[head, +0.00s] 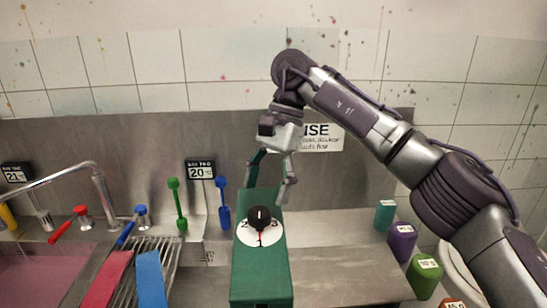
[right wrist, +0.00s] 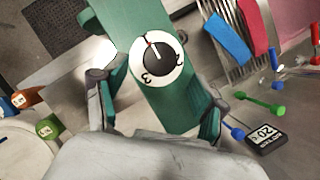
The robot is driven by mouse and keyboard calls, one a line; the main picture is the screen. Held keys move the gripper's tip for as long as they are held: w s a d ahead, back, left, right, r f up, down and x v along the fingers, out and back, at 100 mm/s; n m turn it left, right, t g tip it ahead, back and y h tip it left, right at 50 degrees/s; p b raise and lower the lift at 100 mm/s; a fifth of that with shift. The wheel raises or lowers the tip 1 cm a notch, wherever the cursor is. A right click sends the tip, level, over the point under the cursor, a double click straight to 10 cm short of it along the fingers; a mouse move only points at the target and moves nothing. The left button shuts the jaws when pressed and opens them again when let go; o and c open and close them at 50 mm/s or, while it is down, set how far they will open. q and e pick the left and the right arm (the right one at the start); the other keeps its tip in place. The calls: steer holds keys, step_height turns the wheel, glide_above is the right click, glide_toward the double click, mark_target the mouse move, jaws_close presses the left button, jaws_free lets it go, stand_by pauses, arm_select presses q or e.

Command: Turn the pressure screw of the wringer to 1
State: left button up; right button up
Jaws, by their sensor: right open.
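The green wringer (head: 262,275) stands at the front centre in the head view. On its top is a white dial (head: 247,238) with numbers and a red mark by the 1, and the black pressure screw (head: 260,217) at its middle. In the right wrist view the screw (right wrist: 158,50) has a pale line that appears to point toward the dial's red mark. The 2 and 3 show there. My right gripper (head: 273,175) is open and empty above and behind the screw. Its fingers (right wrist: 160,90) spread on both sides of the wringer. My left gripper is not in view.
A sink with a tap (head: 100,190) and red and blue handles lies to the left. Red cloth (head: 107,280) and blue cloth (head: 150,278) lie on a rack beside the wringer. Green and blue spoons stand behind. Several labelled bottles, one purple (head: 402,240), stand at right.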

steer(key=v, duration=0.7)
steer(key=shift+r, duration=0.2)
